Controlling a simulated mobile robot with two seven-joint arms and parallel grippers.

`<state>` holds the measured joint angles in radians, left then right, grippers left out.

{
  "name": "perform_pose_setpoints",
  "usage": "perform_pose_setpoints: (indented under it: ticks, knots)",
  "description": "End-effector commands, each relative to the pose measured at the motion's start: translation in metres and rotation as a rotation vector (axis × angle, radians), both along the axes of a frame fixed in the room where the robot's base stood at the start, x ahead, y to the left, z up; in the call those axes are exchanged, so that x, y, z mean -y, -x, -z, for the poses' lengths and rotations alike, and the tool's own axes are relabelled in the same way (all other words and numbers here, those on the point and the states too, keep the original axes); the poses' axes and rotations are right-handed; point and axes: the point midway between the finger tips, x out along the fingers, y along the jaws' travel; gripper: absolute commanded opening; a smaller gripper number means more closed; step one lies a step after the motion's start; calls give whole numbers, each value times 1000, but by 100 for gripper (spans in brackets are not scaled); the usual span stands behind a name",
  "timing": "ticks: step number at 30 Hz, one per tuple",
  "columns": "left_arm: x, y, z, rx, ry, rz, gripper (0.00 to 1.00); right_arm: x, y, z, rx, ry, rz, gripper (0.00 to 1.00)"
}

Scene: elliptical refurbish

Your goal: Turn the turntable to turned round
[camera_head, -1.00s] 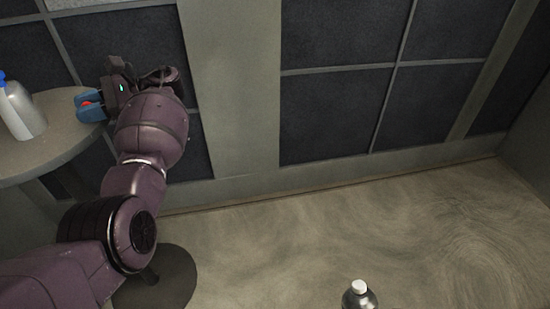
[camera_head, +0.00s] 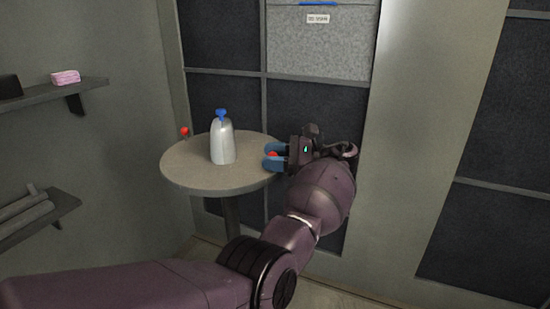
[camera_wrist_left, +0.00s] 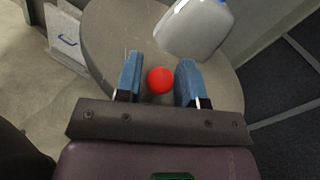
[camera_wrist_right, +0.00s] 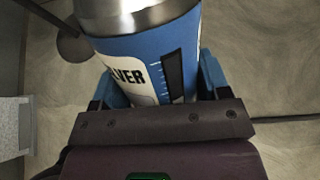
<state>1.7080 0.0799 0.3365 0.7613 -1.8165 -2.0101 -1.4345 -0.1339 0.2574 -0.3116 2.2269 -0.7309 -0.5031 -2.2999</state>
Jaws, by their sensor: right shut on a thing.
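The turntable (camera_head: 190,170) is a round grey-brown top on a post, centre left in the head view; its rim also shows in the left wrist view (camera_wrist_left: 108,35). A red knob (camera_head: 184,132) stands at its far left edge. Another red knob (camera_wrist_left: 160,80) is at the edge near my left gripper (camera_head: 271,156). The blue fingers are open on either side of this knob, with gaps visible in the left wrist view. My right gripper (camera_wrist_right: 156,85) is shut on a blue-labelled metal container (camera_wrist_right: 140,50), seen only in the right wrist view.
A pale bottle with a blue top (camera_head: 222,145) stands on the turntable. Dark panels and a grey box (camera_head: 318,45) are behind it. Wall shelves (camera_head: 50,92) at left hold a pink item (camera_head: 65,77) and grey rolls (camera_head: 28,203).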

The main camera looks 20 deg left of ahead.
Motion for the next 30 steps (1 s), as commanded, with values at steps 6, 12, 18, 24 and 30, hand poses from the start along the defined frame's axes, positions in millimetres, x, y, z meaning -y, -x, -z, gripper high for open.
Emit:
perform_pose_setpoints:
  ticks: [6,12,18,24,30]
  knots:
    - [0,0,-29,9,0,0,36,0,-8,-16,31,0,0,41]
    - [0,1,-71,12,0,0,36,0,-18,-37,72,0,0,41]
    - [0,1,-109,10,-1,0,36,0,-25,-54,103,0,-1,41]
    - [0,1,-147,8,0,0,36,0,-31,-69,130,0,-1,41]
    - [0,1,-179,5,1,0,36,0,-34,-80,149,0,-1,41]
